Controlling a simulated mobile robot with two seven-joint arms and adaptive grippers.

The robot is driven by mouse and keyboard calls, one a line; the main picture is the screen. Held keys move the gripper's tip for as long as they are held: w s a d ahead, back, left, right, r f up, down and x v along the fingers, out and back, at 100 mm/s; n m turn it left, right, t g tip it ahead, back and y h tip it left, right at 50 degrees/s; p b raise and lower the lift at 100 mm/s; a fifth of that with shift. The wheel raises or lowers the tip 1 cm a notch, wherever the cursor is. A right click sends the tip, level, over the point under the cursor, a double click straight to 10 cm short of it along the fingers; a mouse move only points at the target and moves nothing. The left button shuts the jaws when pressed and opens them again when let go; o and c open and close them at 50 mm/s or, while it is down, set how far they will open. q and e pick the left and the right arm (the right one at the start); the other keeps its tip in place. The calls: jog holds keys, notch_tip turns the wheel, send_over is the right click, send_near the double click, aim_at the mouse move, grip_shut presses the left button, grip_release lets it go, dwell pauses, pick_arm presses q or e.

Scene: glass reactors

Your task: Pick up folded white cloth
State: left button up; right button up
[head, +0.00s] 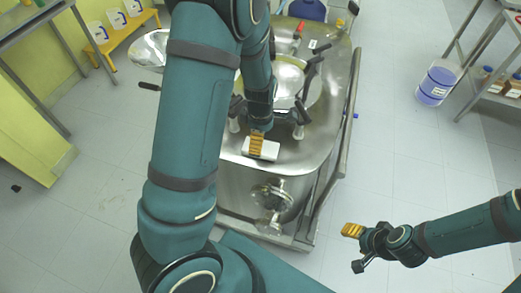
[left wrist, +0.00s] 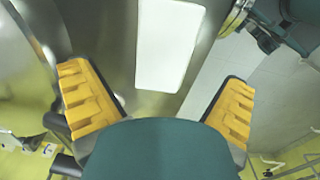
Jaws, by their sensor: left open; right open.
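The folded white cloth (head: 269,151) lies flat on the steel top of the reactor unit, near its front edge. My left gripper (head: 256,143) is directly over it and hides part of it in the head view. In the left wrist view the cloth (left wrist: 167,45) shows as a white rectangle ahead of and between the two spread yellow-padded fingers (left wrist: 157,80). No finger visibly grips it, and the height gap is hard to tell. My right gripper (head: 352,248) is open and empty, over the floor at the lower right.
A blue-and-white drum (head: 437,83) stands by a shelf at the right. The floor (head: 395,155) between is clear.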

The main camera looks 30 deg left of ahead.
aim_at(270, 150)
pick_arm(q)
jog(key=f, duration=0.2)
jog(key=f+b, duration=0.1)
jog(key=f, duration=0.2)
jog(key=shift+s+d+f+b, duration=0.1)
jog(key=shift+s+f+b, duration=0.1)
jog(key=shift+b, duration=0.1)
jog(key=shift+r, duration=0.15)
jog(key=c, duration=1.1)
